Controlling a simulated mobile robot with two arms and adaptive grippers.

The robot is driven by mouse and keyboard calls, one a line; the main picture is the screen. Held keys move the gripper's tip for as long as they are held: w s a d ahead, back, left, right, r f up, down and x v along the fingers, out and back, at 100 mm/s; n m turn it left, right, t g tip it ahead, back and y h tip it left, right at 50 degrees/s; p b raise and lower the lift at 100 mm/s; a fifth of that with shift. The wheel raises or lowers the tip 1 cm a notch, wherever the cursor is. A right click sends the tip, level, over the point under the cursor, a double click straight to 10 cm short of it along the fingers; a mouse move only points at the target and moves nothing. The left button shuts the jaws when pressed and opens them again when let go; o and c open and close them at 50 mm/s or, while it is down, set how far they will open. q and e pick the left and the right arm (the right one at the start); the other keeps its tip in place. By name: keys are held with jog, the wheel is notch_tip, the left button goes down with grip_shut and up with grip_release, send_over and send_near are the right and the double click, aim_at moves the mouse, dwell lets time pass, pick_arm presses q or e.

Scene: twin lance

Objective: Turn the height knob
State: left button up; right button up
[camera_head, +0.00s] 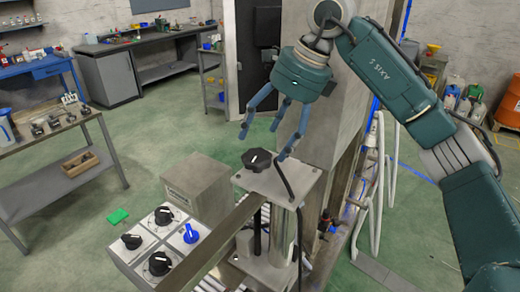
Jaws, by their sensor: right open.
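A black lobed knob (257,160) sits on top of the metal post assembly (287,184), in the middle of the head view. It looks like the height knob. My right gripper (264,142) hangs just above and around it with its blue fingers spread open. It appears empty, and I cannot tell whether a fingertip touches the knob. My left gripper is not in view.
A control panel (143,254) with black knobs and one blue knob (191,233) stands left of the post. A grey box (197,187) is behind it. A concrete column rises behind my right gripper.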

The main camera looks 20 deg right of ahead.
aim_at(258, 155)
jog(key=p+x, duration=0.1)
jog(key=x, duration=0.4)
jog(key=shift+a+f, duration=0.15)
jog(key=shift+f, duration=0.2)
jog(key=c, duration=1.1)
jog(key=shift+r, duration=0.1)
jog(key=shift+n, duration=0.3)
jog(key=n, duration=0.1)
jog(key=n+g+p, duration=0.1)
jog(key=shift+w+r+n+y, duration=0.2)
jog(key=shift+n+y, duration=0.1)
jog(key=shift+n, duration=0.1)
jog(key=n+g, duration=0.1)
jog(key=n, duration=0.1)
jog(key=n+p, duration=0.1)
jog(key=n, duration=0.1)
jog(key=shift+w+r+n+g, duration=0.1)
jog(key=shift+w+n+g, duration=0.05)
jog(key=shift+n+g, duration=0.2)
jog(key=n+g+p, duration=0.2)
jog(key=n+p, duration=0.1)
jog(key=n, duration=0.2)
jog(key=shift+w, duration=0.15)
jog(key=shift+w+n+g+h+p, duration=0.1)
jog(key=shift+n+g+h+p, duration=0.35)
jog(key=shift+n, duration=0.6)
jog(key=shift+n+g+h+p, duration=0.2)
jog(key=shift+n+p, duration=0.35)
jog(key=shift+n, duration=0.45)
